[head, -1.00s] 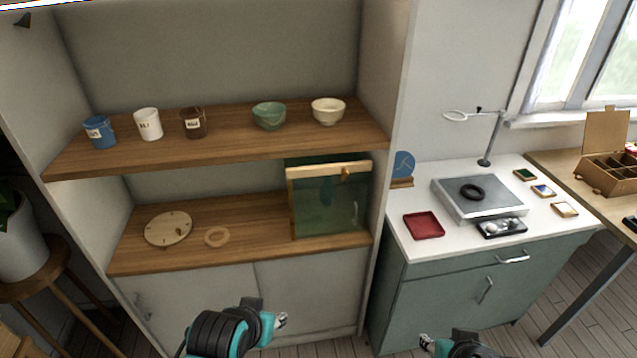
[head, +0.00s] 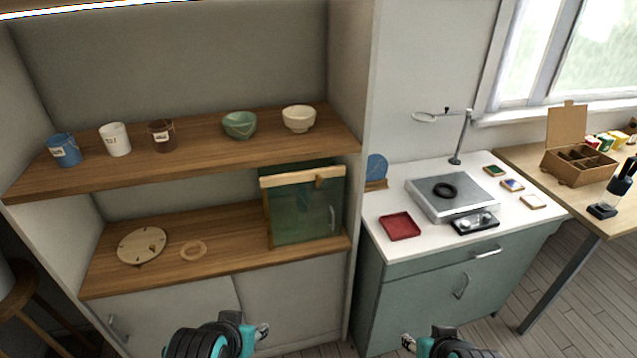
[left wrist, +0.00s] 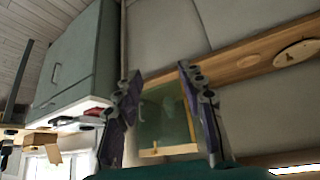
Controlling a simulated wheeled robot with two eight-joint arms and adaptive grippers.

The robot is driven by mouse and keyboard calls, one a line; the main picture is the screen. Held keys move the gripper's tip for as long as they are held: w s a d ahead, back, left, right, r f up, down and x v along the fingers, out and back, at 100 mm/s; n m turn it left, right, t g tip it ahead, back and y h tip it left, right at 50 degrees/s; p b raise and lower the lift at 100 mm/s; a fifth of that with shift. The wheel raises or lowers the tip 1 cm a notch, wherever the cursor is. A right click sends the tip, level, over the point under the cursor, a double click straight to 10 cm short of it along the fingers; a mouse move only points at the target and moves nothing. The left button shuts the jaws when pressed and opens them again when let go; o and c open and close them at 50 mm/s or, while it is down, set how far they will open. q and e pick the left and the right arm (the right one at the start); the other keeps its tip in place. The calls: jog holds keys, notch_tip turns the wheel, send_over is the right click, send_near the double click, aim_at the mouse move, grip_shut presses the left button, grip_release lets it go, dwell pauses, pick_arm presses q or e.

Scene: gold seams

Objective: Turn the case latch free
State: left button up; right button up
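The case (head: 295,215) has green glass and a pale wooden frame, and stands at the right end of the lower shelf. Its small wooden latch (head: 318,182) sits on the top rail; I cannot tell its exact angle. A thin upright handle (head: 332,218) shows at the case's right. In the left wrist view, which looks upside down, the case (left wrist: 165,115) and latch (left wrist: 154,149) appear between the fingers. My left gripper (left wrist: 160,108) is open and empty, well short of the case; in the head view it is low centre. My right gripper (head: 408,343) is low, its fingers unclear.
Cups and bowls stand on the upper shelf (head: 200,155) above. At right, a white counter (head: 375,260) carries a red tray (head: 400,226) and a grey box (head: 450,205).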

pick_arm(q)
jog(key=w+r+m+y+p, duration=0.1)
jog(key=w+r+m+p, duration=0.2)
jog(key=w+r+m, duration=0.25)
jog(key=m+t+y+p, duration=0.5)
jog(key=m+p, duration=0.4)
jog(key=m, duration=1.8)
send_near(319, 179)
jog(key=h, duration=0.1)
jog(key=shift+n+t, duration=0.25)
jog(key=shift+t, duration=0.05)
jog(key=x, duration=0.2)
jog(key=b+x, duration=0.1)
jog(key=x, duration=0.5)
jog(key=shift+a+f+b, duration=0.2)
jog(key=shift+a+b, duration=0.1)
jog(key=shift+a, duration=0.05)
grip_shut()
